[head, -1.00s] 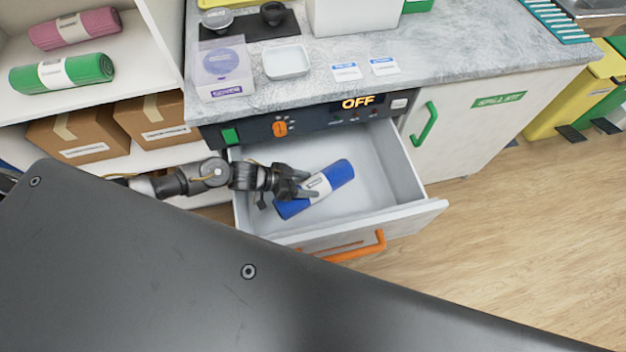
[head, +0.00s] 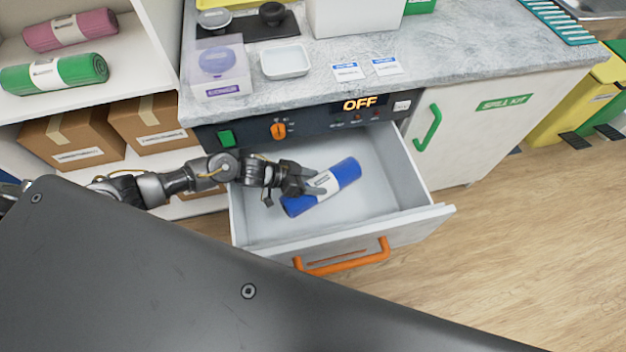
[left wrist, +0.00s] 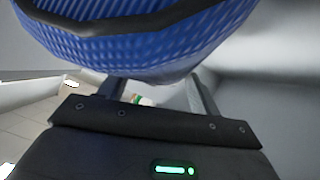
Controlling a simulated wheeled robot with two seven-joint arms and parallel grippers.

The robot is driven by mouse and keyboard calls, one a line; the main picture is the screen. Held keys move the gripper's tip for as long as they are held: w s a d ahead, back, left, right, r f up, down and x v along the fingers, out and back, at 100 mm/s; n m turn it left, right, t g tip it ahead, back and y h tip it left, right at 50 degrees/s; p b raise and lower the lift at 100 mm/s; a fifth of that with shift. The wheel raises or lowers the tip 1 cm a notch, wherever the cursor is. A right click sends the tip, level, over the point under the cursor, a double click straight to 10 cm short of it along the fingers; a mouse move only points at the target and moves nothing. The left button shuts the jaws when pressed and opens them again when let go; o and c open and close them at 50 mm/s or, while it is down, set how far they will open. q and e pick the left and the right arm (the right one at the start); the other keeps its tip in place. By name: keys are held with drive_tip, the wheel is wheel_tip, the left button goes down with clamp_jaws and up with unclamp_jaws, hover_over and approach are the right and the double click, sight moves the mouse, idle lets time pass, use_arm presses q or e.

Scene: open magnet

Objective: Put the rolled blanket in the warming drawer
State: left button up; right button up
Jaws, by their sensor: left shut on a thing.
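The blue rolled blanket (head: 343,176) with a white band is inside the open warming drawer (head: 262,226), seen from above in the head view. My left gripper (head: 314,184) reaches in from the left and is shut on the blanket around its band. In the left wrist view the blue blanket (left wrist: 150,45) fills the upper middle, close against the gripper, with pale drawer walls around it. Whether the blanket touches the drawer floor I cannot tell. The drawer has an orange handle (head: 343,258) on its front. My right gripper is not in view.
The control panel (head: 310,122) above the drawer reads OFF. The counter above holds a white dish (head: 285,62) and a clear box (head: 220,68). Shelves at left hold a green roll (head: 55,73), a pink roll (head: 70,30) and cardboard boxes (head: 150,122).

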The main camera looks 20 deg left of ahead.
use_arm(q)
drive_tip(key=shift+f, duration=0.3)
